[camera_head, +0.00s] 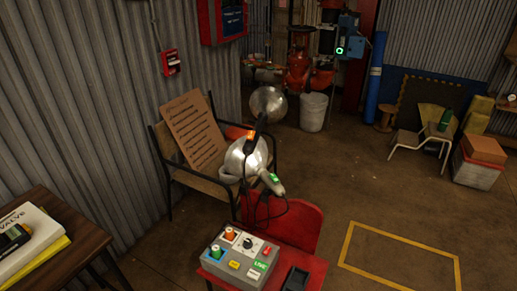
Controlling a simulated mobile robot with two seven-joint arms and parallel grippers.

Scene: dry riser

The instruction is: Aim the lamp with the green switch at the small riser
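Two silver dish lamps stand close together near the bench. The nearer lamp (245,158) has a green-lit switch (273,179) on its pale handle. The farther lamp (268,103) has an orange-lit switch (251,135) on a dark body. The lamps and their cables overlap, so their mounts are partly hidden. Red riser pipework (299,62) with a valve stands at the back wall. I cannot tell which part of it is the small riser. No light spot from either lamp is clear. Neither of my grippers is in view.
A bench (190,178) holds a cardboard sheet. A dark table (80,228) is at left. The yellow-marked floor is clear.

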